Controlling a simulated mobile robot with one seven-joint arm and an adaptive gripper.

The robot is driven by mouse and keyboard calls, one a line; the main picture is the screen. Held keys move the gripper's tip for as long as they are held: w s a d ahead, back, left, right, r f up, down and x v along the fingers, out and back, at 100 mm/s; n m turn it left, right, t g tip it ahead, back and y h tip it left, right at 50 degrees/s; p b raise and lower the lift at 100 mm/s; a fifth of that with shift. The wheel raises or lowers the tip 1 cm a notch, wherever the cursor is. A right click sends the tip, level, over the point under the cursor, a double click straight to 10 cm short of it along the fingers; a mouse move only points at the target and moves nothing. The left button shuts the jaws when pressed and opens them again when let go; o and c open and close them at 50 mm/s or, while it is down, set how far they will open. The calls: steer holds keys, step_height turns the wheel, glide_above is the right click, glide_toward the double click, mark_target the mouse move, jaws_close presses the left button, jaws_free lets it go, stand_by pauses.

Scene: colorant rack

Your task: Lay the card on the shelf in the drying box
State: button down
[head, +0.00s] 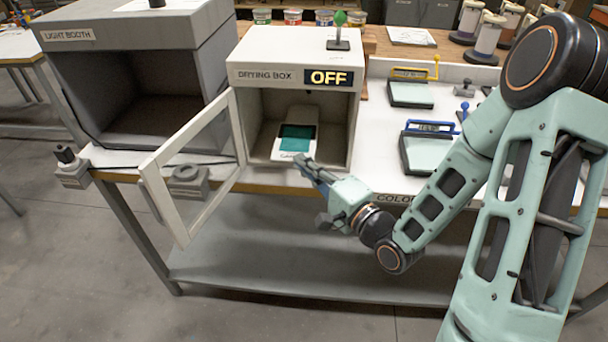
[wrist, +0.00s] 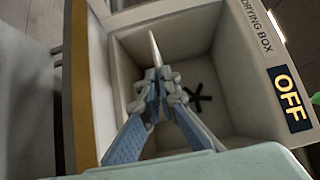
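The card (head: 295,144), pale with a teal block, is inside the opening of the drying box (head: 290,50). My gripper (head: 303,162) is at the front of that opening, at the card's near edge. In the wrist view the card (wrist: 155,48) shows edge-on as a thin white strip between the fingertips of my gripper (wrist: 158,77), which are closed on it. The card points into the box (wrist: 118,75). The box door (head: 160,190) is swung open to the left. The sign (head: 328,78) reads OFF. I cannot make out the shelf apart from the box floor, or whether the card touches anything below.
A light booth (head: 130,45) stands left of the drying box. A green-knobbed lever (head: 339,35) is on the box top. A dark cross-shaped fitting (wrist: 200,97) shows inside the box. Flat devices with yellow (head: 410,93) and blue (head: 425,152) handles lie to the right.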

mark_target(305, 153)
steer(key=shift+w+f+b, duration=0.15)
steer(key=shift+f+b, duration=0.1)
steer(key=shift+b, duration=0.9)
steer(key=w, duration=0.3)
steer(key=shift+w, duration=0.25)
steer(key=shift+w+d+f+b, duration=0.1)
steer(key=shift+w+b, duration=0.05)
steer(key=shift+w, duration=1.65)
steer(key=shift+w+d+f+b, duration=0.1)
steer(key=shift+w+b, duration=0.05)
steer(key=shift+w, duration=1.6)
steer(key=shift+f+b, duration=0.4)
steer(key=shift+f, duration=0.15)
steer(key=c, duration=2.1)
jaws_free()
steer(key=shift+o, duration=0.3)
steer(key=o, duration=0.4)
steer(key=shift+c, duration=0.2)
